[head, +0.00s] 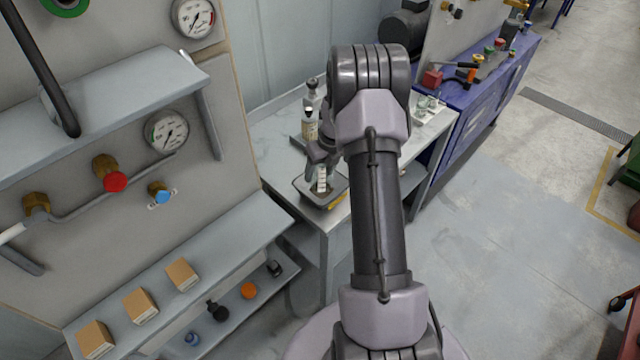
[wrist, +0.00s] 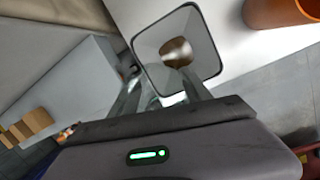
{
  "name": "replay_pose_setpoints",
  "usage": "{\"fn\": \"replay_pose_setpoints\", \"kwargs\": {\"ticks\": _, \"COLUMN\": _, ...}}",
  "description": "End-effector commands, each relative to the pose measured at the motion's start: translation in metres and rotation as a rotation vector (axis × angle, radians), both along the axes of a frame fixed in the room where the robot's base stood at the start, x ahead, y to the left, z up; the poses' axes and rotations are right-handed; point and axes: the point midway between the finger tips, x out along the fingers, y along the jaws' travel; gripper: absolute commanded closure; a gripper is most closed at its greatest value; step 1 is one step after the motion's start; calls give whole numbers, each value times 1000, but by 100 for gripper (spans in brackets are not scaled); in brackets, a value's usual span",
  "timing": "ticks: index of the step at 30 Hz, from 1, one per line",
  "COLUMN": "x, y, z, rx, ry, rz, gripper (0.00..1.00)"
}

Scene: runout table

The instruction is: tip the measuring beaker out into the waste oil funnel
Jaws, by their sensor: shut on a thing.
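My gripper (head: 322,152) is shut on the measuring beaker (head: 322,178), a small clear vessel with pale markings. In the head view the beaker looks close to upright, in front of or over the grey square waste oil funnel (head: 338,188) at the table's near corner. In the wrist view the funnel (wrist: 207,60) shows as a square grey rim with a brown patch inside, just beyond my fingertips (wrist: 160,92). The clear beaker is hard to make out there between the fingers. Its contents cannot be told.
Small glassware (head: 425,105) stands at the table's right end. An orange-brown cylinder (wrist: 275,12) is near the funnel in the wrist view. A gauge panel and shelves are at left.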

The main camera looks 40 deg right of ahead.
Motion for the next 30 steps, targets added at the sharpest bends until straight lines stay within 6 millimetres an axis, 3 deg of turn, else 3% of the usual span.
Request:
{"fn": "replay_pose_setpoints", "kwargs": {"ticks": 1, "x": 1, "y": -1, "z": -7, "rx": -17, "ry": -20, "rz": -1, "gripper": 84}}
{"fn": "replay_pose_setpoints", "kwargs": {"ticks": 15, "x": 8, "y": -7, "z": -3, "rx": -139, "ry": -163, "rz": 0, "gripper": 84}}
{"fn": "replay_pose_setpoints", "kwargs": {"ticks": 30, "x": 9, "y": -8, "z": 3, "rx": -162, "ry": -190, "rz": -1, "gripper": 84}}
